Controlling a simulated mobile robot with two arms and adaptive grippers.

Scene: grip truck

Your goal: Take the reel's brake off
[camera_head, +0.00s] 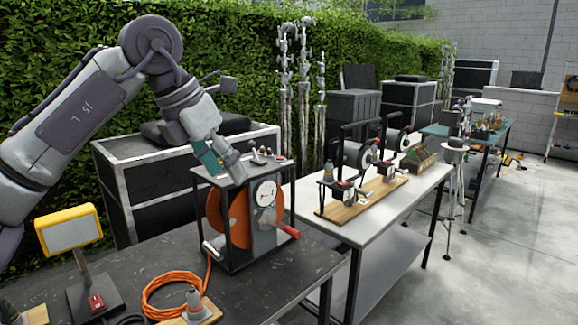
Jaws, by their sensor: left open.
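The reel (216,217) is an orange drum in a black frame on the dark table. A round white gauge (265,193) and a lever with a red grip (287,229) are on its right side. Several small levers (264,156) stand on the frame's top plate. A pale handle (213,250) shows low on the left side. I cannot tell which of these is the brake. My left gripper (224,168) is open, pointing down at the top plate's left part. It hides part of that plate; contact is unclear. My right gripper is not in view.
An orange cable (160,291) lies coiled in front of the reel. A yellow lamp (70,230) stands at the left. A white table (340,205) with small reels (357,155) is to the right. Black cases (130,180) and a hedge are behind. Open floor lies right.

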